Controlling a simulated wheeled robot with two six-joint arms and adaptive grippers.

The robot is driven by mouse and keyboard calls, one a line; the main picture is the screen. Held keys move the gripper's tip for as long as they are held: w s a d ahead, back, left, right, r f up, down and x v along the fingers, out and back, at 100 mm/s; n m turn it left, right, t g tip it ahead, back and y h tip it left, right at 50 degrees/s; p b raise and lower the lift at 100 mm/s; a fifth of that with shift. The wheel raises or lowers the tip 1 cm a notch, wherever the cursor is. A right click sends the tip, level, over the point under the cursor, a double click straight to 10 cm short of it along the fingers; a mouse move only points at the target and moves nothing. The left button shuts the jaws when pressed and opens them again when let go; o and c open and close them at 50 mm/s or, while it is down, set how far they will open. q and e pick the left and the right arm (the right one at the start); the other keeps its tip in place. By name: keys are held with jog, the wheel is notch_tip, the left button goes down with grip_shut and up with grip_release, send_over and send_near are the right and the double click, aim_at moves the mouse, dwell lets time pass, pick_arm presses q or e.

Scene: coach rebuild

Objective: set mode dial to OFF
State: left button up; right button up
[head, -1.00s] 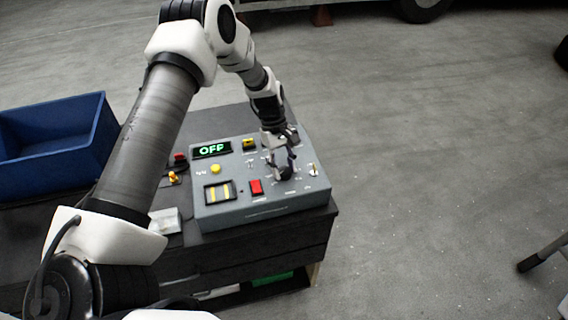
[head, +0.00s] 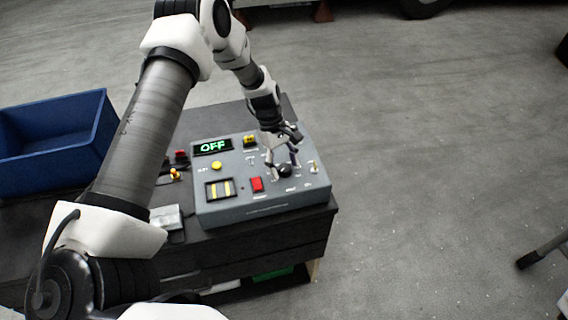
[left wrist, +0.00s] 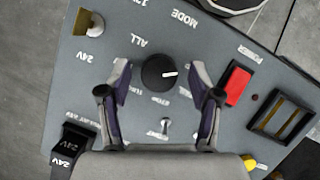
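The mode dial (left wrist: 159,72) is a round black knob with a white pointer mark, on a grey control panel (head: 236,203). In the left wrist view its mark points to the picture's right. The label that it points at is hard to read there. The dial also shows in the head view (head: 284,171). A display (head: 212,147) on the panel reads OFF in green. My left gripper (left wrist: 160,74) is open, one finger on each side of the dial, with gaps between fingers and knob. My right gripper is not in view.
The panel also bears a red rocker switch (head: 257,185), a yellow button (head: 216,166), a toggle (head: 314,167) and a yellow-striped window (head: 219,189). A blue bin (head: 50,150) stands at the left. The floor to the right is mostly clear.

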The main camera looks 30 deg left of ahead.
pick_arm(q)
jog(key=shift+w+r, duration=0.1)
jog(key=v, duration=1.1)
jog(key=shift+r, duration=0.4)
jog(key=shift+a, duration=0.1)
